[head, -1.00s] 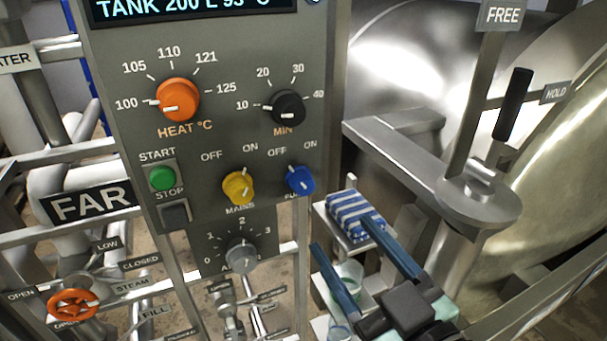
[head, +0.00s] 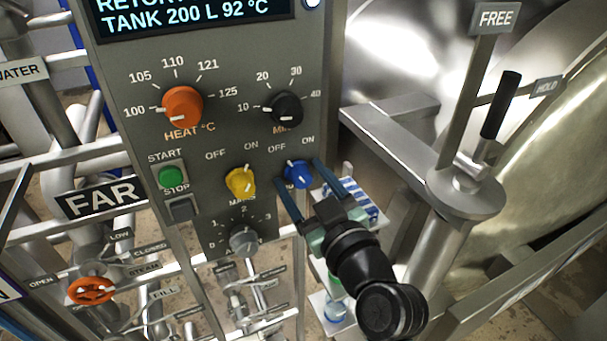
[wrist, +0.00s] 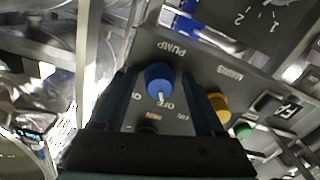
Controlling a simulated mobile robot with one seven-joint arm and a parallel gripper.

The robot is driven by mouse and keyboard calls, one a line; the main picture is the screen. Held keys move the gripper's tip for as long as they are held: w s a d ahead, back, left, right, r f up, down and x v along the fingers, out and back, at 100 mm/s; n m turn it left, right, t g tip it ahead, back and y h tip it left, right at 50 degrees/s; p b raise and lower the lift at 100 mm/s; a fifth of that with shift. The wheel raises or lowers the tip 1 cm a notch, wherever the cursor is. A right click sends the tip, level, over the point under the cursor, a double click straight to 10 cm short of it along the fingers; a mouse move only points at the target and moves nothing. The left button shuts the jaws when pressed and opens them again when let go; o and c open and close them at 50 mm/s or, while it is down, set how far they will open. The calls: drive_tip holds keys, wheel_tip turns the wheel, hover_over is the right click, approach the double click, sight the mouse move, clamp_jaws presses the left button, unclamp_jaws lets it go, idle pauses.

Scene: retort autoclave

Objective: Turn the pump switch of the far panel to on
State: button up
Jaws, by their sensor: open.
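The pump switch is a blue round knob (head: 298,174) at the lower right of the grey far panel (head: 215,60). In the wrist view the knob (wrist: 160,76) sits beside the PUMP label, and its white mark points toward OFF. My gripper (head: 299,178) is open, with its two blue fingers either side of the knob. In the wrist view the fingers (wrist: 158,84) flank the knob with gaps, and I see no clear contact. The PUMP label is hidden in the head view.
The yellow mains knob (head: 240,181) is close on the left, with a grey knob (head: 243,241) below. A blue-striped cloth (head: 360,205) lies on a shelf behind my gripper. A metal post and lever (head: 500,105) stand at right.

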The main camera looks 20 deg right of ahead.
clamp_jaws()
idle(0.4)
drive_tip(key=shift+m, duration=0.4)
drive_tip(key=m, duration=0.4)
drive_tip(key=shift+m, duration=0.4)
drive_tip(key=m+p, duration=0.1)
drive_tip(key=m, duration=0.5)
drive_tip(key=shift+a, duration=0.15)
drive_tip(key=shift+m+p, duration=0.3)
unclamp_jaws()
